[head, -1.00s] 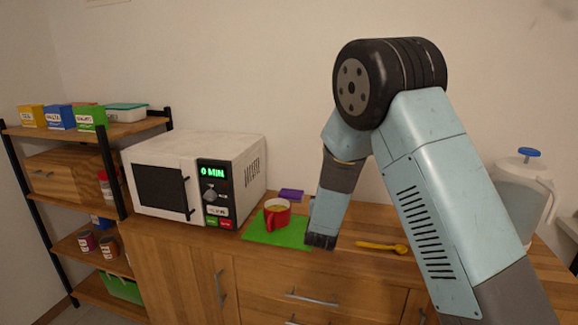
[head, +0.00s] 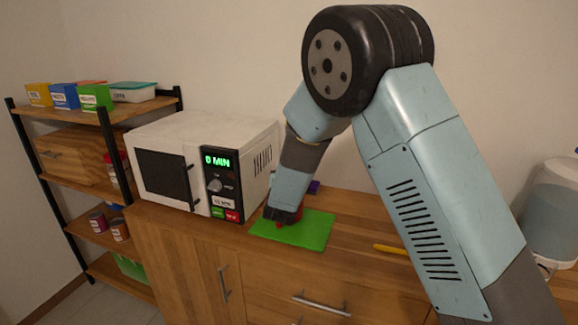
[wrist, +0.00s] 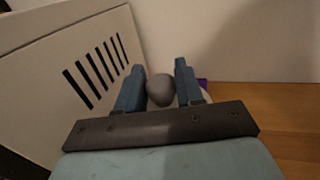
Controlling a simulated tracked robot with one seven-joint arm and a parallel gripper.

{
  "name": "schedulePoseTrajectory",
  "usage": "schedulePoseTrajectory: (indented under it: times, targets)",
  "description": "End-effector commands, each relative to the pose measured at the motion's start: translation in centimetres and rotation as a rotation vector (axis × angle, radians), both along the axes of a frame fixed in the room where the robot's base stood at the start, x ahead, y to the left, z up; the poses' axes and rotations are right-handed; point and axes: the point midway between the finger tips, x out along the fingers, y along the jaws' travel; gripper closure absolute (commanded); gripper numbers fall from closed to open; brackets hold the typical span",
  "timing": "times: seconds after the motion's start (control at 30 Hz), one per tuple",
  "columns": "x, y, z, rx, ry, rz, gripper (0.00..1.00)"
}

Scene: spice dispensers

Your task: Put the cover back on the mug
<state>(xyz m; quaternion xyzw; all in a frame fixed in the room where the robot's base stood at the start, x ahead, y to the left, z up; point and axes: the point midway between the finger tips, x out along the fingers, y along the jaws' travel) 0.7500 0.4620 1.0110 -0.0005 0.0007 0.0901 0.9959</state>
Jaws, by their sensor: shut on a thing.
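I cannot tell whether the cover touches the mug's rim.
A white microwave (head: 170,140) stands close on the left; its side wall (wrist: 70,75) fills the left of the wrist view. A purple thing (head: 313,187) lies behind the mat. A yellow spoon (head: 388,249) and a clear jug (head: 550,205) are to the right.

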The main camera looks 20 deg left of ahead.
Motion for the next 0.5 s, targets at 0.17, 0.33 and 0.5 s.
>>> schedulePoseTrajectory:
  times: [0.17, 0.33, 0.5]
  targets:
    - [0.0, -0.1, -1.5, -0.001, 0.0, -0.001, 0.93]
    - [0.0, -0.1, -2.9, -0.001, 0.001, -0.001, 0.93]
    - [0.1, -0.1, -4.1, -0.001, 0.0, -0.001, 0.93]
